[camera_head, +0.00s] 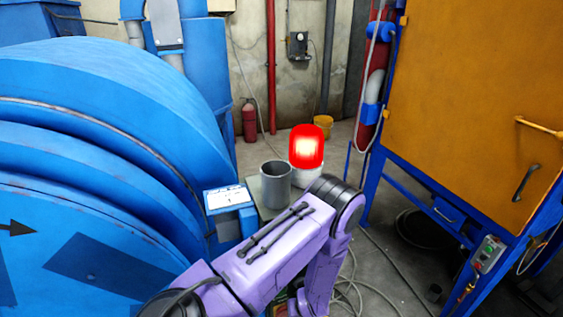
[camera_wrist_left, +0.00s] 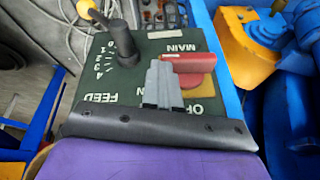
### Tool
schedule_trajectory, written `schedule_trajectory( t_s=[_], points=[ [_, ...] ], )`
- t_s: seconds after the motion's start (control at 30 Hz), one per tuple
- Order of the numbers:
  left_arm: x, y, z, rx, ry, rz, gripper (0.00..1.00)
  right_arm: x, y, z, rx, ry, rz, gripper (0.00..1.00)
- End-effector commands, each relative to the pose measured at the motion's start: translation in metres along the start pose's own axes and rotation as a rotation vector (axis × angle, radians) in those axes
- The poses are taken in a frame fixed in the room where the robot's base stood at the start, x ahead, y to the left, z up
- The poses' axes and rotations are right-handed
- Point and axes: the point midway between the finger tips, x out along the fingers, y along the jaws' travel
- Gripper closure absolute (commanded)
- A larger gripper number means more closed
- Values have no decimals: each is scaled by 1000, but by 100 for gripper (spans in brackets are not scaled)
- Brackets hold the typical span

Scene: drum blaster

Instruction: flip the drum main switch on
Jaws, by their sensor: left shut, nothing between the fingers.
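The main switch is a red handle (camera_wrist_left: 196,64) on a dark green control panel (camera_wrist_left: 145,46) marked MAIN and OFF, seen in the left wrist view. The handle lies crosswise in the picture over a yellow plate (camera_wrist_left: 190,84). My left gripper (camera_wrist_left: 164,66) is shut and empty, with its grey fingertips at the handle's left end. I cannot tell whether they touch it. My right gripper is in neither view.
A black FEED lever (camera_wrist_left: 124,42) stands left of my fingers. The big blue drum machine (camera_head: 100,120) fills the left side of the head view. A glowing red lamp (camera_head: 307,147) and grey cylinder (camera_head: 275,185) stand beyond my arm. An orange cabinet (camera_head: 470,100) stands right.

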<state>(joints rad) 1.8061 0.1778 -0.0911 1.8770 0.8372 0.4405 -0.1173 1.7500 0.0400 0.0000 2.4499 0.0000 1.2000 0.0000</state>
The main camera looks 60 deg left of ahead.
Motion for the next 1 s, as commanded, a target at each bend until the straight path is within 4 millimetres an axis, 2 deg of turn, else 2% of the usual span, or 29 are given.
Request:
schedule_trajectory(
  t_s=[1.0],
  points=[
    [8, 3, 9, 7, -9, 2, 100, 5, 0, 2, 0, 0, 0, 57]
  ],
)
